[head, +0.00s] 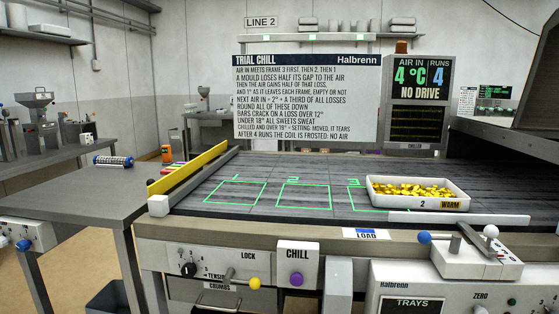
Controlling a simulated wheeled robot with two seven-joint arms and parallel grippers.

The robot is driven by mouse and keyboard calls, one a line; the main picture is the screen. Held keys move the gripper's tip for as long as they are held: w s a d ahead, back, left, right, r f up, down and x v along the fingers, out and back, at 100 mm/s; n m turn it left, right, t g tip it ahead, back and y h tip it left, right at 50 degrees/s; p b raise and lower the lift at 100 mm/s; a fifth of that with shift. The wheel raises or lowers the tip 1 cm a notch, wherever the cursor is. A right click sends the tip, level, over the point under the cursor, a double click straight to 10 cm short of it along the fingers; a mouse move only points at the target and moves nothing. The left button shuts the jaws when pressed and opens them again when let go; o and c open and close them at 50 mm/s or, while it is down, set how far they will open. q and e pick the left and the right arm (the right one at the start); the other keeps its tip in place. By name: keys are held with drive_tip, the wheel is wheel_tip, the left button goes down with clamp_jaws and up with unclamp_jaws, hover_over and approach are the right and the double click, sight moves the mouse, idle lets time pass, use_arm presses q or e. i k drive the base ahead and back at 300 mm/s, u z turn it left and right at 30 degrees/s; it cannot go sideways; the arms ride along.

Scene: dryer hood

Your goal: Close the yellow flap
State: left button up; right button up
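The yellow flap (187,170) is a long narrow yellow panel along the left edge of the dark slatted bed (270,170). It appears to stand up on its long edge, with a grey rail beside it on the right. A white block (158,206) sits at its near end. I cannot tell from this view whether it is hinged open or shut. Nothing is touching the flap. Neither of my grippers is in view.
A white tray (418,206) of yellow pieces stands on the bed at right, near frame 3. The front panel carries a yellow-knobbed lever (254,283) and a purple CHILL button (296,279). A grey table (85,190) with a striped roller (113,161) lies left of the flap.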

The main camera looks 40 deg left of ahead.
sight(158, 187)
drive_tip(key=z, duration=2.15)
drive_tip(key=k, duration=2.8)
drive_tip(key=u, duration=4.75)
drive_tip(key=k, duration=0.6)
drive_tip(key=z, duration=1.2)
